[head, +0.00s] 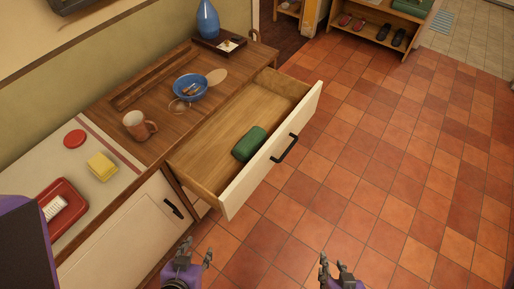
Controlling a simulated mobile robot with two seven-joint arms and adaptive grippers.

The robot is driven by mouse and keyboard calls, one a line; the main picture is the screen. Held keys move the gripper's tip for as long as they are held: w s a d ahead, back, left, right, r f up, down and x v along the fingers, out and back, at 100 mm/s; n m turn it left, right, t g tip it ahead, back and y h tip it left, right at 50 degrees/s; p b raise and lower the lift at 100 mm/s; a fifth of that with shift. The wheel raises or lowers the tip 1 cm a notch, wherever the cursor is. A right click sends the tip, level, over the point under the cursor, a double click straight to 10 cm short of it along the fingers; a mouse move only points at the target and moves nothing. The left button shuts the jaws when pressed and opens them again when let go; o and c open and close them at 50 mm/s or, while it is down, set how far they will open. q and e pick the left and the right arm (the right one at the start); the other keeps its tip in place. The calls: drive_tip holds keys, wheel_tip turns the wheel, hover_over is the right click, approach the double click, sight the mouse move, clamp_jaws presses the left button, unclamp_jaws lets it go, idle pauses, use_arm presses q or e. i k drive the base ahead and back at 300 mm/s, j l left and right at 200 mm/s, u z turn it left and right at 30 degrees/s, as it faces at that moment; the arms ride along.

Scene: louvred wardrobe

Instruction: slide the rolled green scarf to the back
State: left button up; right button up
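A rolled green scarf (249,144) lies in the pulled-out wooden drawer (228,122). It sits close to the inner side of the white drawer front, near the middle of its length. My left gripper (198,251) is at the bottom of the view, below the near corner of the drawer, with its fingers apart and empty. My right gripper (333,266) is further right over the tiled floor, also with its fingers apart and empty. Neither gripper touches the scarf or the drawer.
The drawer front has a black handle (284,148). The wooden top holds a mug (136,125), a blue bowl (190,87) and a blue vase (208,20). A white counter at left holds a red tray (61,207). A shoe rack (375,22) stands far back. The tiled floor at right is clear.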

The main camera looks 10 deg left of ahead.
sight(250, 144)
drive_tip(key=u, duration=0.6)
drive_tip(key=l+u, duration=0.25)
drive_tip(key=u, duration=0.2)
drive_tip(key=l+u, duration=0.25)
drive_tip(key=u, duration=0.15)
drive_tip(key=l+u, duration=0.25)
drive_tip(key=u, duration=0.2)
drive_tip(key=l+u, duration=0.2)
drive_tip(key=l, duration=0.15)
drive_tip(key=k+l+u, duration=0.15)
drive_tip(key=l, duration=0.15)
drive_tip(key=k+l+u, duration=0.2)
drive_tip(key=l, duration=0.15)
drive_tip(key=i, duration=0.05)
